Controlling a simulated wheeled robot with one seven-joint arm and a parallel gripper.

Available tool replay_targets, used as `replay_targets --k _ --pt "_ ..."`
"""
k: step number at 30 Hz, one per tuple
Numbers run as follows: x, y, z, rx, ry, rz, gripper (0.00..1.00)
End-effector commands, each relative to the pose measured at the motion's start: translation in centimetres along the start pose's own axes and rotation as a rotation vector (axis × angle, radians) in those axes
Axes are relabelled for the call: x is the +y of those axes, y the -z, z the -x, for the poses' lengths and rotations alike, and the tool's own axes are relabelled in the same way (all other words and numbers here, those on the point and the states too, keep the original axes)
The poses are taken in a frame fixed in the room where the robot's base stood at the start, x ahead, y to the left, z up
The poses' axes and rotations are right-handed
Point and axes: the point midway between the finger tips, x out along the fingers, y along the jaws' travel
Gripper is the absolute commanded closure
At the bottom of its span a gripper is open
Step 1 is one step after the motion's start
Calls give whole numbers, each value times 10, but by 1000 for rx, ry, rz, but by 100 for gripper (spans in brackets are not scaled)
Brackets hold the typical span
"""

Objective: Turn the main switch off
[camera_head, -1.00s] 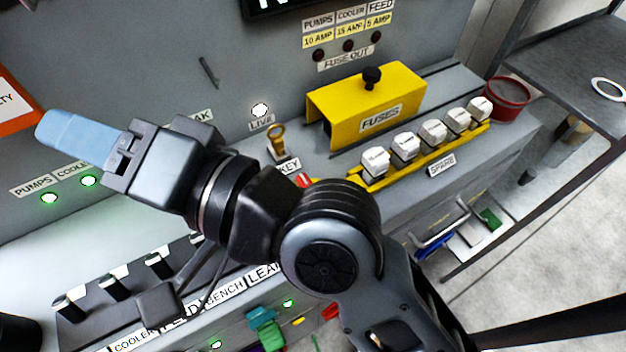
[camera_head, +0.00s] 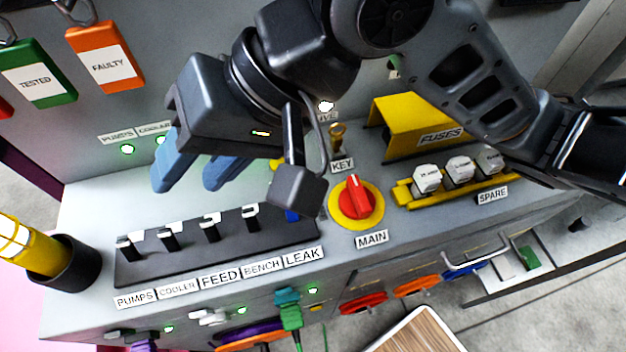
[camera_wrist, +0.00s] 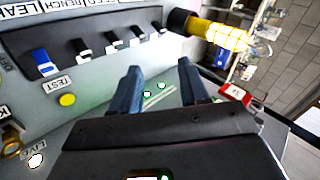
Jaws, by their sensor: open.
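The main switch (camera_head: 357,202) is a red rotary knob on a yellow round plate, above the MAIN label (camera_head: 372,239) in the head view. Its red handle points up, tilted slightly left. My gripper (camera_head: 197,182) is open and empty, with blue fingers. It is up and left of the switch, above the row of small switches, and apart from the knob. In the wrist view my gripper (camera_wrist: 158,85) points toward the panel with green lights. The main switch does not show in the wrist view.
Several small toggle switches (camera_head: 210,228) line the ledge left of the knob. A key (camera_head: 338,135) stands just above it. A yellow fuse cover (camera_head: 412,122) and white spare fuses (camera_head: 460,168) are to the right. A yellow lamp (camera_head: 28,245) stands far left.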

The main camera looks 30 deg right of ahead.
Motion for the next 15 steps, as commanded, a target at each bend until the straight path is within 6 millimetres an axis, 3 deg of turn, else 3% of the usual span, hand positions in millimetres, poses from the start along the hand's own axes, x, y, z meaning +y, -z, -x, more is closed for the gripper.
replay_targets --k 3,9,15 --pt "61 -8 13 -55 -242 -45 55" --pt "147 -23 49 -116 -583 -144 55" --pt "184 -31 73 -136 -739 -198 55"
